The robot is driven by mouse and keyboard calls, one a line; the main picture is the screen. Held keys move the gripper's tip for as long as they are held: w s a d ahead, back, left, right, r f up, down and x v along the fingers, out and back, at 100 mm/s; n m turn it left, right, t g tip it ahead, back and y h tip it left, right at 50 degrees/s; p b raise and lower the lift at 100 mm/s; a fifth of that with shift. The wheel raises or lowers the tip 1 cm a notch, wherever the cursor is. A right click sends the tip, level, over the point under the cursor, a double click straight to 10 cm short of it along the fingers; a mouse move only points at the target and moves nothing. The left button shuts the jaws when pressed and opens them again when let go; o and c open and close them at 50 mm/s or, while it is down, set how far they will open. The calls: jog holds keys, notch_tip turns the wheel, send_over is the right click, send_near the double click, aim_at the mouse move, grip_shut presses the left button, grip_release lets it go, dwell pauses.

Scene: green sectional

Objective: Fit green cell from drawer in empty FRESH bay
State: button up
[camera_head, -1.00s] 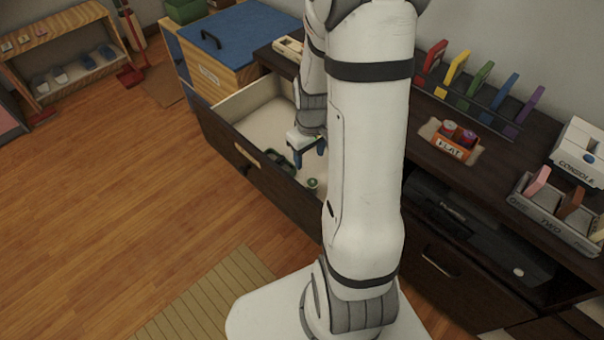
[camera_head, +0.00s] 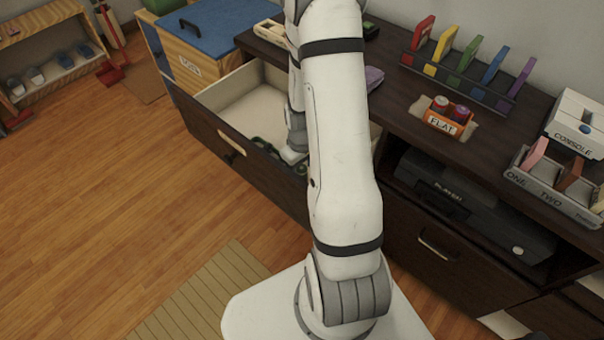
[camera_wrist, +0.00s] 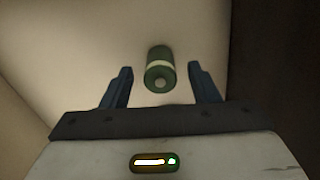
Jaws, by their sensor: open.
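The green cell (camera_wrist: 160,66), with a pale band, lies in the open drawer (camera_head: 225,92). In the wrist view it sits between and slightly beyond the fingertips of my gripper (camera_wrist: 160,73). The jaws are open, with a gap on both sides of the cell. I cannot make out a bay marked FRESH in either view.
An orange FLAT box (camera_head: 442,123) with two cells stands on the dark cabinet top. A white CONSOLE box (camera_head: 578,122) and a numbered tray (camera_head: 553,190) are at the right.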

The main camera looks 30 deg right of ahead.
jog(key=shift+c, duration=0.4)
jog(key=c, duration=1.1)
